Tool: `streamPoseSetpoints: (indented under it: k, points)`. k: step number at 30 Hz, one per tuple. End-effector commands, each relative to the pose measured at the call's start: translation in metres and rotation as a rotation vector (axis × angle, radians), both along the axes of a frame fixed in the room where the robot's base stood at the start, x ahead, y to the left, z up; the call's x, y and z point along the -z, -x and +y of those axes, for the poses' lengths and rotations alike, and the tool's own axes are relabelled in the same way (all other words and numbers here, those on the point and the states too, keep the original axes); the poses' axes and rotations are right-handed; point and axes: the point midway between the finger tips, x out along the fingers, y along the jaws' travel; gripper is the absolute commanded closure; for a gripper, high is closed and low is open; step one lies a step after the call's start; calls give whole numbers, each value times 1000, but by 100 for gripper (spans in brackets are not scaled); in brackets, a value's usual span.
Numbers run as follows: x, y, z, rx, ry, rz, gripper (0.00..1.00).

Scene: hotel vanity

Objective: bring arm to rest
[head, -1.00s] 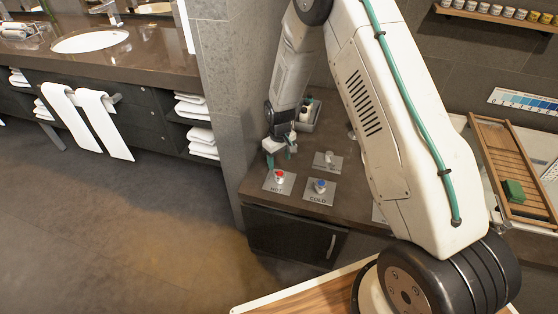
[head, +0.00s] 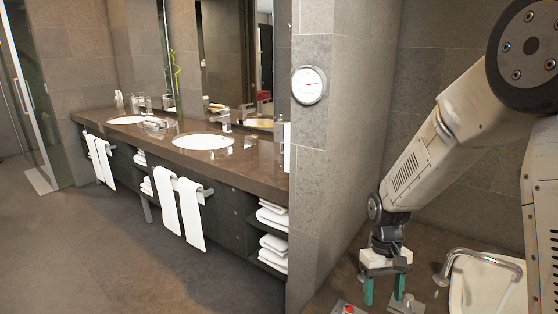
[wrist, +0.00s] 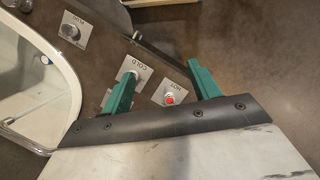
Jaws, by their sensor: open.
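My gripper (head: 384,288) hangs at the end of my arm at the lower right of the head view, its two green fingers pointing down. In the wrist view my gripper (wrist: 161,76) is open, its fingers well apart with nothing between them. Beyond the fingers, the HOT plate with its red-topped knob (wrist: 169,99) shows between them. The COLD plate (wrist: 143,68) is partly hidden by one finger. The HOT knob also shows at the bottom edge of the head view (head: 348,309).
A third labelled knob plate (wrist: 71,32) lies beside a white basin (wrist: 25,85). In the head view, a grey tiled wall with a round gauge (head: 309,85) stands left of my arm. A vanity counter (head: 240,172) with towels lies further left. The floor there is clear.

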Motion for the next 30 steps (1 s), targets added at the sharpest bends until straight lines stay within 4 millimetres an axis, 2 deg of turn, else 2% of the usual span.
streamPoseSetpoints:
  k: [1, 3, 9, 12, 21, 24, 30]
  points:
    - [-24, 13, -2, 13, 2, -10, 39]
    - [-49, 31, -3, 31, 7, -15, 39]
    - [-112, 87, -8, 75, 17, -49, 39]
    - [-137, 116, -10, 94, 20, -75, 39]
    - [-187, 193, -15, 135, 18, -210, 39]
    - [-197, 210, -16, 140, 13, -276, 39]
    - [-214, 223, -16, 146, 5, -388, 39]
